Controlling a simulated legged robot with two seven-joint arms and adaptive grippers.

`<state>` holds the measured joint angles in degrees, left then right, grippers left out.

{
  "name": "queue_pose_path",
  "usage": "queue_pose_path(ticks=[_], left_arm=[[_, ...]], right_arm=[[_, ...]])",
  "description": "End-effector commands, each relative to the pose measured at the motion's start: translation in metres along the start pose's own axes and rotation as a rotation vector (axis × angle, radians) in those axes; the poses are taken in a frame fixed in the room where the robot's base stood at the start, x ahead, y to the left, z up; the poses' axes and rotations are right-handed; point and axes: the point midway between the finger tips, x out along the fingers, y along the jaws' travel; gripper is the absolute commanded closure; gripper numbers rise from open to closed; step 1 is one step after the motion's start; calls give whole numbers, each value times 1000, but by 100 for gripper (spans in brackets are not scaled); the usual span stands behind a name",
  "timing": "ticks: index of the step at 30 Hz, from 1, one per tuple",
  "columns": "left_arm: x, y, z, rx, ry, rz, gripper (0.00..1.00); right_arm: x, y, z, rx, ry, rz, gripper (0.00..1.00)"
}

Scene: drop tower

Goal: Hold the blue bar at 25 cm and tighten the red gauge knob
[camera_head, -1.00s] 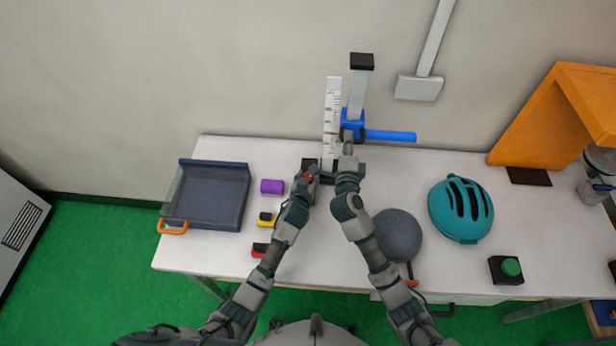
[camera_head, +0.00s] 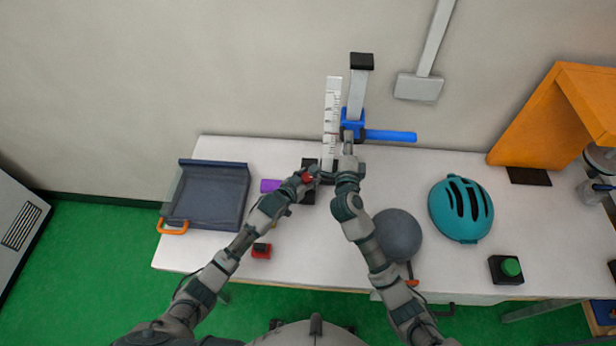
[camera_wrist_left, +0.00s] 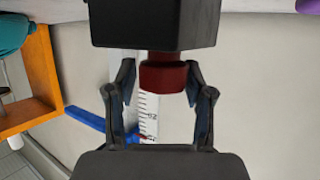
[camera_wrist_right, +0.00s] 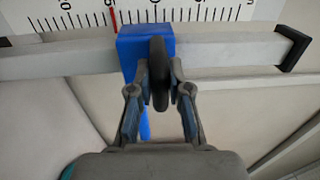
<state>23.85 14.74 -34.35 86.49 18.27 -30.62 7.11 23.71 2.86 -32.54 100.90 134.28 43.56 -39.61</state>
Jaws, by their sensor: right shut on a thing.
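The blue bar (camera_head: 390,135) sticks out to the right from a blue slider (camera_head: 352,122) on a grey upright post. The slider also shows in the right wrist view (camera_wrist_right: 133,52). My right gripper (camera_head: 348,145) is shut on a dark disc-shaped knob (camera_wrist_right: 159,72) on the slider. The red gauge knob (camera_wrist_left: 165,77) sits on a black block (camera_wrist_left: 150,22). My left gripper (camera_wrist_left: 159,80) is open, with its fingers on either side of the red knob. In the head view, the red knob (camera_head: 308,178) is partly hidden by this gripper (camera_head: 306,172).
A white ruler (camera_head: 332,115) stands beside the post; I cannot read the height surely. A dark tray (camera_head: 208,195), a purple cylinder (camera_head: 270,186) and a red block (camera_head: 261,250) lie left. A grey ball (camera_head: 397,235), teal helmet (camera_head: 461,208) and green button (camera_head: 511,267) are right.

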Motion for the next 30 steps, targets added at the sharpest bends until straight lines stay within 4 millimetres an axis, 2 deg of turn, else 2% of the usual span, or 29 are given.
queue_pose_path(ticks=[10,14,17,24,30], left_arm=[[-1,-1,0,0,0,-2,29],[-9,-1,1,0,0,-2,29],[-24,-1,1,0,-1,-2,29],[-78,0,1,1,-1,-2,29],[-109,1,1,2,-2,-2,29]], right_arm=[[0,-2,3,3,-7,-5,100],[0,-2,3,3,-6,-4,100],[0,-2,3,3,-5,-4,100],[0,-2,3,2,-5,-4,100],[0,-2,2,2,-5,-4,100]])
